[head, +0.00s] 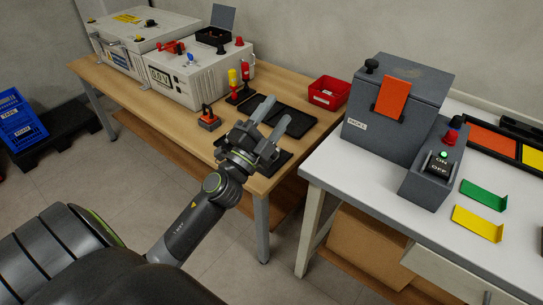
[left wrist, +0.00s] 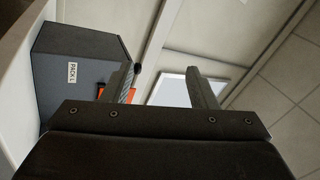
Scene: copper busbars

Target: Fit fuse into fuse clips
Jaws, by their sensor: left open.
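My left gripper (head: 274,112) is open, with its two fingers apart and nothing between them, above the front edge of the wooden table (head: 128,90). It also shows open in the left wrist view (left wrist: 162,88). No fuse or fuse clips can be made out in either view. A grey box (head: 385,130) with an orange flap stands on the white table at the right; it also shows in the left wrist view (left wrist: 75,75), labelled PACK L. My right gripper is not in view.
The white table (head: 440,220) also holds an ON/OFF switch box (head: 432,168), a green bracket (head: 483,195) and a yellow bracket (head: 477,223). On the wooden table are a red bin (head: 327,93), a dark tray (head: 281,115) and a white meter unit (head: 186,76). A gap separates the tables.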

